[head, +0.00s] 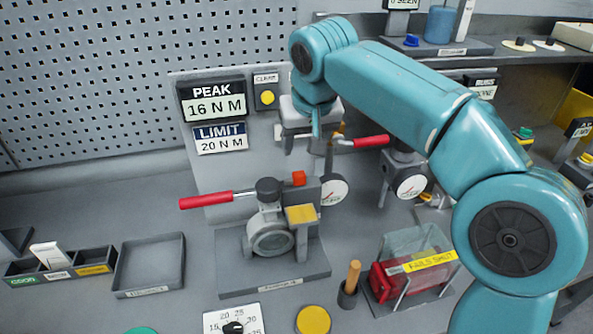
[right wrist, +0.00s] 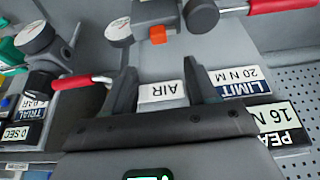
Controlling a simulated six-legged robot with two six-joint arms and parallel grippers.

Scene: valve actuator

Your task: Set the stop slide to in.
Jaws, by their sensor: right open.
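A valve actuator (head: 272,228) with a long red handle (head: 206,200) stands on a grey base plate at the middle. A small orange-red tab (head: 299,178) sits on top of it, likely the stop slide; its setting cannot be read. The tab also shows in the right wrist view (right wrist: 158,36), beyond my fingertips. My right gripper (head: 311,143) is open and empty, above and behind the tab, in front of the grey panel. In the right wrist view its two fingers (right wrist: 157,78) stand apart with an AIR label between them. My left gripper is not in view.
The panel carries a PEAK 16 N M display (head: 212,100) and a LIMIT 20 N M display (head: 220,138). A gauge (head: 333,190) sits beside the actuator. A second red-handled valve (head: 400,170) stands to the right. A clear-covered red box (head: 415,265) is at front right.

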